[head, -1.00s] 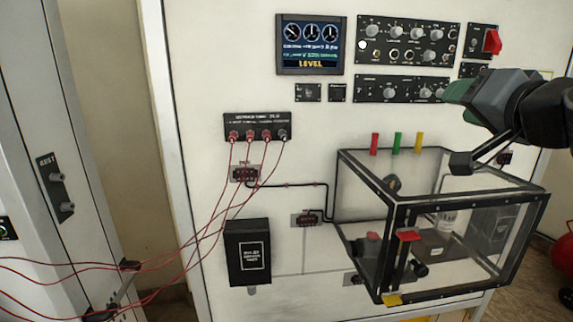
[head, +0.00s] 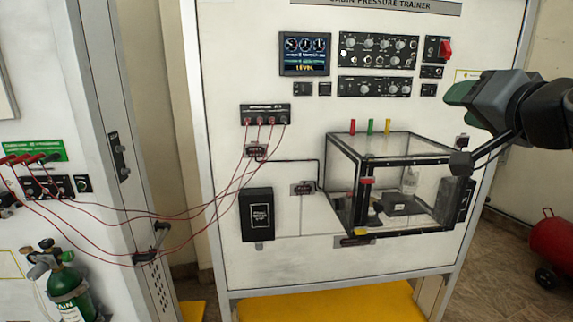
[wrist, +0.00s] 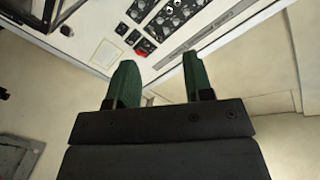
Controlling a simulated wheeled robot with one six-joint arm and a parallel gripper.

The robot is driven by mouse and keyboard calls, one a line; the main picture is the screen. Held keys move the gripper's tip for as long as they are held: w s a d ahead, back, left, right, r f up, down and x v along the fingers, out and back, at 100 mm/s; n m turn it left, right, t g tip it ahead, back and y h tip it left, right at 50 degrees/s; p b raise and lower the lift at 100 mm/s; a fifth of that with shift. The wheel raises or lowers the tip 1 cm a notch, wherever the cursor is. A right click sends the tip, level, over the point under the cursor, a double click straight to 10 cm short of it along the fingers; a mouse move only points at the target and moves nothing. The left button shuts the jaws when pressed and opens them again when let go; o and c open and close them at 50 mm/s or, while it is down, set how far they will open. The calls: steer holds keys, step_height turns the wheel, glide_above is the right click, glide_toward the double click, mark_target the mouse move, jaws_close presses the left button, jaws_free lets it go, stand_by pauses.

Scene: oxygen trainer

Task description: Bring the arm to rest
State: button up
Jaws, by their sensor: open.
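My gripper (wrist: 155,82) shows in the wrist view with two green fingers apart and nothing between them. In the head view my gripper (head: 459,94) is at the right, at the end of my grey and black arm. It is in front of the right part of the cabin pressure trainer panel (head: 270,70). It overlaps the panel's right edge in the picture. The gap between the fingers is not clear in the head view.
A clear box with black edges (head: 408,235) stands out from the panel below my gripper. Red cables (head: 180,215) hang between the panel and the left cabinet. A green cylinder (head: 68,290) is at lower left. A red tank (head: 553,248) is on the floor at right.

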step_height(320, 180, down, 23)
steer(key=w+m+g+h, duration=0.1)
steer(key=g+h, duration=0.1)
steer(key=g, duration=0.5)
steer(key=s+a+f+n+g, duration=0.3)
steer(key=a+f, duration=0.3)
steer(key=f, duration=0.4)
steer(key=s+a+f+n+g, duration=0.3)
steer(key=s+a+f+n, duration=0.1)
steer(key=f, duration=0.6)
steer(key=shift+s+a+f+g, duration=0.3)
steer(key=shift+s+a, duration=0.5)
steer(key=shift+a, duration=0.25)
steer(key=shift+d, duration=0.1)
steer(key=shift+c, duration=0.4)
